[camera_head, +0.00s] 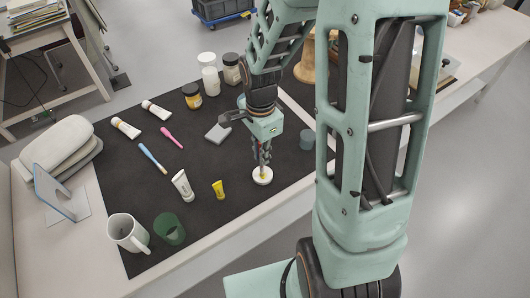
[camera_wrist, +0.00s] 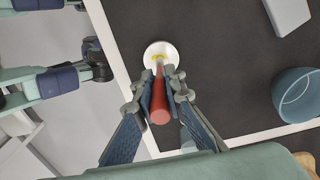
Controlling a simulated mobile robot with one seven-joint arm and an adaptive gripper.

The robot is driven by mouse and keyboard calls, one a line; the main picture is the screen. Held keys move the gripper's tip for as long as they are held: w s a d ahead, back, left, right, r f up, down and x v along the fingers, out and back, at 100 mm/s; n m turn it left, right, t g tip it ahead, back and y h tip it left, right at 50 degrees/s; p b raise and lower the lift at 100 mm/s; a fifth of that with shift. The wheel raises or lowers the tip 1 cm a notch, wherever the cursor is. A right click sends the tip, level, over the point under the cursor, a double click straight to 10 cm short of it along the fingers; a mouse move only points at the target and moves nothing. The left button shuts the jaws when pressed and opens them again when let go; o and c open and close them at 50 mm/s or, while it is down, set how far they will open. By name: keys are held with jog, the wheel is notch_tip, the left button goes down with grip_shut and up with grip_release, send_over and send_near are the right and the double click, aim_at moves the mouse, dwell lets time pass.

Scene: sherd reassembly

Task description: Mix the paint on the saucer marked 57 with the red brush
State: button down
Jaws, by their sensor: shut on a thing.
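A small round white saucer (camera_head: 262,175) lies on the black mat near its front edge. In the wrist view the saucer (camera_wrist: 150,52) holds a patch of yellow paint (camera_wrist: 156,57). No number on it is legible. My gripper (camera_head: 263,150) is above the saucer, pointing down. In the wrist view its fingers (camera_wrist: 162,85) are shut on the red brush (camera_wrist: 159,107), whose thick red handle end faces the camera. The brush's far end reaches down to the paint area. I cannot tell whether the bristles touch the paint.
A white mug (camera_head: 127,232) and a green cup (camera_head: 169,229) stand at front left. A blue-grey cup (camera_head: 307,140) stands right of the gripper. Jars (camera_head: 192,96) stand at the back.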

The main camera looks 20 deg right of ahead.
jog(key=shift+s+a, duration=0.1)
jog(key=shift+a, duration=0.25)
jog(key=shift+d, duration=0.1)
jog(key=shift+s, duration=0.15)
dwell(0.8)
jog(key=shift+w+d+b, duration=0.15)
jog(key=shift+d, duration=0.35)
jog(key=shift+w+d+b, duration=0.15)
jog(key=shift+d, duration=0.35)
dwell(0.9)
